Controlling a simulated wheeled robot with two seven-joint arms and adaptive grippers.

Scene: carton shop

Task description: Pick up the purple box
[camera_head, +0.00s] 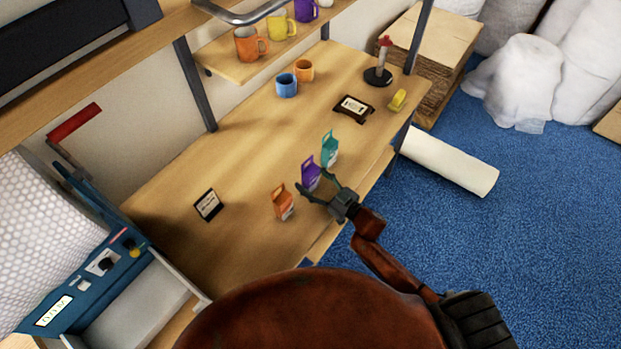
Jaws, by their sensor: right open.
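The purple box (310,174), a small carton with a folded top, stands upright on the wooden table (230,150). An orange carton (283,203) stands to its left and nearer, and a teal carton (330,149) stands to its right and farther back. My right gripper (318,188) is open at the purple box, with its fingers spread around its near side. The fingers partly cover the box's lower part, and I cannot tell whether they touch it. My left gripper is not in view.
A blue mug (286,85), an orange mug (304,70), a dark tray (354,109), a yellow tape dispenser (397,100) and a red-handled stand (379,75) sit farther back. A black-framed card (208,205) lies left. A shelf with mugs (245,66) overhangs the back.

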